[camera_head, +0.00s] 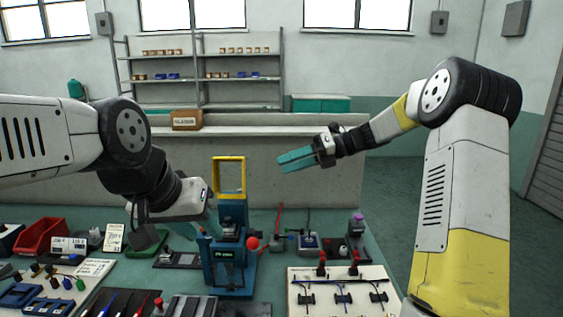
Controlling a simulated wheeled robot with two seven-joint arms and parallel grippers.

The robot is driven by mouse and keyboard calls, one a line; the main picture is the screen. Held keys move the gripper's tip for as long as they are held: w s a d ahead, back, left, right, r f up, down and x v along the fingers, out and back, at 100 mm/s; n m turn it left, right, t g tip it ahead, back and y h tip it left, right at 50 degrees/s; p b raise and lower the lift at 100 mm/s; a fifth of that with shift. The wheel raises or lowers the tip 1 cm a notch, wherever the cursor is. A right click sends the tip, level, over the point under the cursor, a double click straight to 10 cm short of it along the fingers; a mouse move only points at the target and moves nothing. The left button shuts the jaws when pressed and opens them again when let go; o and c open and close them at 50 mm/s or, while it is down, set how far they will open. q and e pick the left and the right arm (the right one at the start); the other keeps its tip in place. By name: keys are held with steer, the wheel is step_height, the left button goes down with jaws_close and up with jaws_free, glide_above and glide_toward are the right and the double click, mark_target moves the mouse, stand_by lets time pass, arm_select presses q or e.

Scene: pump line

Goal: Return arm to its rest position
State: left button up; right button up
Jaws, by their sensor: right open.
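My right arm comes in from the right, and its gripper (282,161) is raised in the air above the back of the bench, pointing left. Its teal fingers are open with nothing seen between them. My left arm comes in from the left. Its gripper (203,232) points down at the left side of the blue press-like device (230,272) with a yellow frame on top. The left fingertips are partly hidden against the device, so I cannot tell whether they touch or hold anything.
The bench holds a red bin (41,236) at the left and a white board with red clamps and cables (343,298) at the front right. A small device with a purple top (357,222) stands at the right. Open air surrounds my right gripper; a low wall (262,146) is behind.

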steer(key=s+d+n+t+h, duration=0.3)
steer(key=s+d+n+h, duration=0.2)
steer(key=s+n, duration=0.8)
steer(key=s+d+f+n+t+h, duration=0.1)
steer(key=s+d+n+t+h, duration=0.2)
steer(key=s+n, duration=1.1)
steer(key=s+d+h, duration=0.1)
steer(key=d+h, duration=0.2)
steer(key=shift+s+d+t+h, duration=0.15)
steer(key=shift+s+t+h, duration=0.15)
steer(key=shift+s+d+f+n, duration=0.15)
steer(key=shift+s+d+n, duration=0.1)
steer(key=shift+n, duration=0.35)
steer(key=shift+c, duration=0.4)
steer(key=shift+d, duration=0.1)
